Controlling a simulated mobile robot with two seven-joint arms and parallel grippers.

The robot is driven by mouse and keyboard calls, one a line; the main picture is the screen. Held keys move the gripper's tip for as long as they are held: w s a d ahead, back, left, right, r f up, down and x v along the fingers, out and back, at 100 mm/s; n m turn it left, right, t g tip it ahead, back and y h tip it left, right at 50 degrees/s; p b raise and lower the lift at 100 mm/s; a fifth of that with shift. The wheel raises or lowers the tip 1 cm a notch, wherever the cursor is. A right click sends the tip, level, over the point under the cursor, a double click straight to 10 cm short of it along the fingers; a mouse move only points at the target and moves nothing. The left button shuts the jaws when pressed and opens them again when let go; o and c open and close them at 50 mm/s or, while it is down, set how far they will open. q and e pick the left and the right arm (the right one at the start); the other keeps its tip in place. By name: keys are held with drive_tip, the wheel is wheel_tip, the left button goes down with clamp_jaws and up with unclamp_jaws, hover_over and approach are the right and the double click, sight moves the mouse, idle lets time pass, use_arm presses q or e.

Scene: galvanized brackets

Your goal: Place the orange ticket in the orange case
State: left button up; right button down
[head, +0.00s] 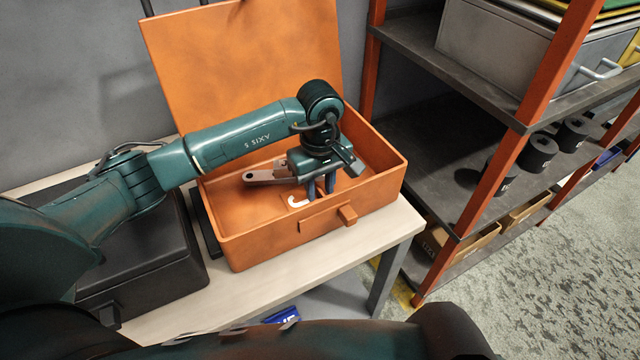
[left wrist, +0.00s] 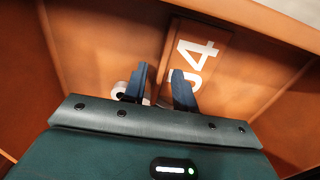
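The orange case (head: 262,242) stands on the light table with its lid (head: 240,60) raised at the back. My left gripper (head: 320,192) points down inside the case, near its front wall. In the left wrist view, the orange ticket (left wrist: 207,38), a flat rectangle with white digits, lies against the case's orange interior. The two blue fingers (left wrist: 160,88) are apart, with a gap between them, and the right finger covers part of the digits. I cannot tell whether they touch the ticket. My right gripper is out of view.
A grey metal bracket (head: 265,174) with a hole lies inside the case, left of my gripper. A black case (head: 150,262) stands to the left on the table (head: 250,290). An orange-posted shelf (head: 470,180) with black cylinders stands close on the right.

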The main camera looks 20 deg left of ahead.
sight(320, 190)
use_arm(q)
drive_tip(key=shift+r, duration=0.1)
wheel_tip(320, 190, up, 12)
idle(0.5)
